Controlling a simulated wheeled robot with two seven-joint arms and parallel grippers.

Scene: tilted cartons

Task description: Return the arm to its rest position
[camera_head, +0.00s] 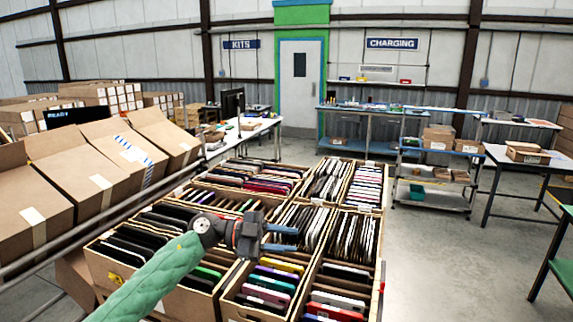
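My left arm, in a green sleeve, comes in from the lower left in the head view. Its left gripper (283,238) is above the open cartons, with two bluish fingers pointing right and a gap between them. I see nothing held between the fingers. The cartons (227,310) below hold rows of upright thin items, phone- or tablet-like, in several colours. The arm hides part of the near-left cartons. My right gripper is not in view.
Tilted brown cartons (95,160) line a metal rail on the left. A cart with boxes (437,190) stands right of centre, and a table (515,160) beyond it. Grey floor (440,270) right of the cartons is clear. A green table edge (560,265) shows at far right.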

